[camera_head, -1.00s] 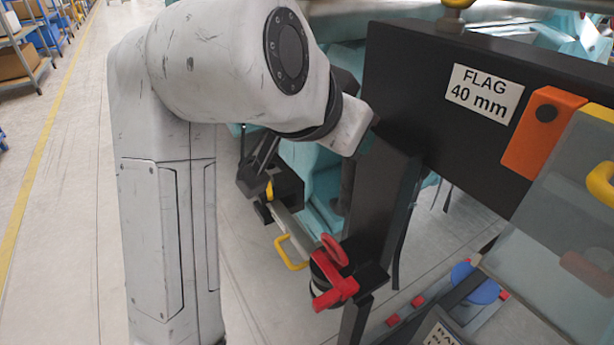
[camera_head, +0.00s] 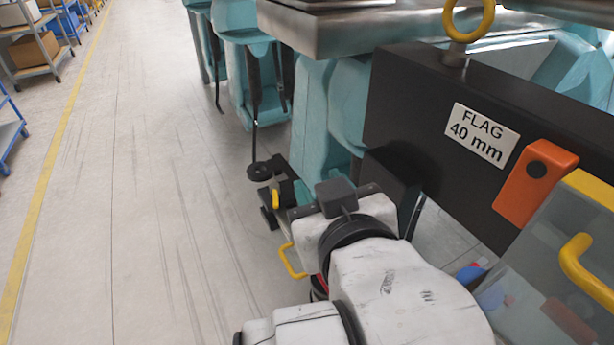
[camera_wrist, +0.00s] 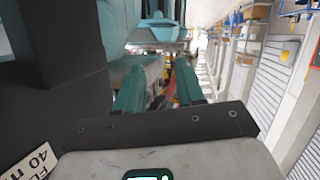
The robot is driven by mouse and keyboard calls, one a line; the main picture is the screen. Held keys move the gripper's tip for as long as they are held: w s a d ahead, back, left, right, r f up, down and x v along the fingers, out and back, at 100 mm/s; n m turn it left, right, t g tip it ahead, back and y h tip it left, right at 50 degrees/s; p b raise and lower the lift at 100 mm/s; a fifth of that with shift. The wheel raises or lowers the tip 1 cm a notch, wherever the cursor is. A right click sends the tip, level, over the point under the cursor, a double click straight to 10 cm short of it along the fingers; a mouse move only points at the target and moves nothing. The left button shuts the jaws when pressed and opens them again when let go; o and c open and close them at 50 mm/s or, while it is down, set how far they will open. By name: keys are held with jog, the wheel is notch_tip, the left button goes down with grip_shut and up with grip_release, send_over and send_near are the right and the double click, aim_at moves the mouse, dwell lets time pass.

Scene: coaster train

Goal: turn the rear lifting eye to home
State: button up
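One yellow lifting eye (camera_head: 468,18) stands on top of the black block (camera_head: 410,85) at the upper right of the head view; its top is cut off by the picture edge. I cannot tell from the frames whether it is the rear one. In the wrist view my gripper (camera_wrist: 158,78) has two teal fingers set apart with nothing clearly held between them. In the head view my gripper is mostly hidden behind my wrist, low and to the left of the eye, well apart from it. The eye does not show in the wrist view.
The block carries a "FLAG 40 mm" label (camera_head: 481,134) and an orange part (camera_head: 534,180). A clear panel with a yellow handle (camera_head: 575,262) is at lower right. Teal seats (camera_head: 245,75) stand behind. The floor on the left (camera_head: 150,180) is clear; shelves (camera_head: 35,45) lie beyond.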

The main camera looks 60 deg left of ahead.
jog(key=shift+s+d+r+n+g+y, duration=0.15)
jog(key=shift+s+n+g+y, duration=0.05)
jog(key=shift+s+n+g, duration=0.15)
jog(key=shift+s+d+r+n+g+y, duration=0.15)
jog(key=shift+s+n+g+y, duration=0.1)
jog(key=shift+s+n, duration=0.1)
